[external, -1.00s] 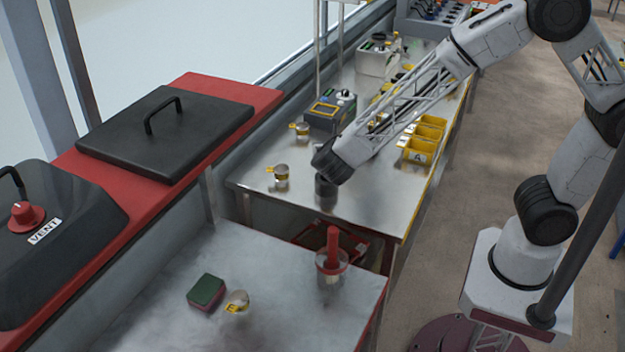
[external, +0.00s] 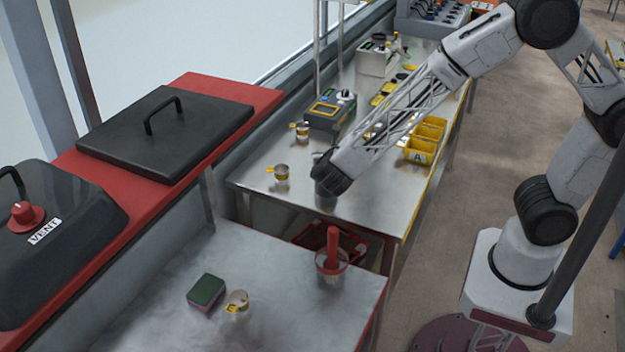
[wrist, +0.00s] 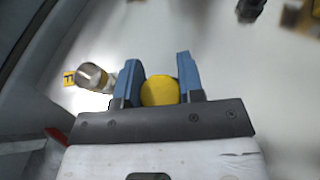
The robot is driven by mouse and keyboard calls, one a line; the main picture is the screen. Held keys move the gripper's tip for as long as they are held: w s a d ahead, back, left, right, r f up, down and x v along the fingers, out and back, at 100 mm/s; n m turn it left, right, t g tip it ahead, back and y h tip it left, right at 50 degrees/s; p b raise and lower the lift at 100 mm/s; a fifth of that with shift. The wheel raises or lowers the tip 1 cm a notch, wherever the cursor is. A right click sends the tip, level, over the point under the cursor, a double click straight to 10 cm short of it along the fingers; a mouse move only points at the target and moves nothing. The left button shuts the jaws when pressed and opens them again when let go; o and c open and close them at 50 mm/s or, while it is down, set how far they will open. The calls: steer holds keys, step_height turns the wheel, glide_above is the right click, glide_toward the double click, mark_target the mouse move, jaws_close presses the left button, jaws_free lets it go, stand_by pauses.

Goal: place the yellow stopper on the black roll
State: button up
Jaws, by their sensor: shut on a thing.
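My gripper (wrist: 158,76) has two blue fingers closed on the round yellow stopper (wrist: 160,91), seen from above in the wrist view. In the external view, the dark end of my arm is low over the front part of the far steel table. It covers the fingers and the stopper there. I cannot clearly make out the black roll. A small dark patch shows beside the left finger in the wrist view, but I cannot tell whether it is the roll. Whether the stopper touches anything below it is hidden.
A metal cup with a yellow tag (external: 281,172) stands just left of my gripper; it also shows in the wrist view (wrist: 93,76). Yellow bins (external: 421,150) stand at the right edge. A grey instrument (external: 330,110) is behind. A red-handled pot (external: 332,262) stands on the nearer table.

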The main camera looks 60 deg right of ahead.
steer(key=shift+f, duration=0.15)
steer(key=o, duration=0.9)
steer(key=shift+o, duration=0.2)
steer(key=v, duration=1.2)
steer(key=shift+r, duration=0.2)
steer(key=shift+d, duration=0.1)
